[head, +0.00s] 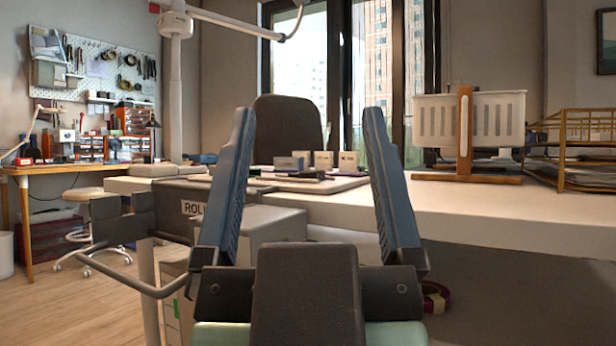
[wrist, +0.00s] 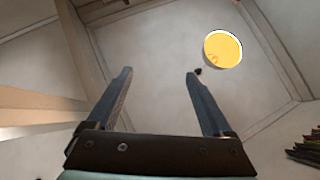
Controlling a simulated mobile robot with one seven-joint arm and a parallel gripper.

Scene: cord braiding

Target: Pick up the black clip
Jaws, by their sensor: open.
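My gripper (head: 308,112) is open and empty, its two blue-grey fingers pointing up and standing wide apart in front of the table. In the wrist view, my gripper (wrist: 158,73) is also open, with only ceiling between the fingers. On the table (head: 475,203), between the fingers in the head view, lies a pale board (head: 345,184) with small dark items (head: 305,174) on it. They are too small to tell whether one is the black clip. Part of the tabletop is hidden behind my fingers.
Small labelled blocks (head: 322,160) stand behind the dark items. A white slotted bin (head: 500,120), a wooden stand (head: 464,135) and a wire rack (head: 575,150) are on the right. A grey chair (head: 288,125) is behind the table. The front right tabletop is clear.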

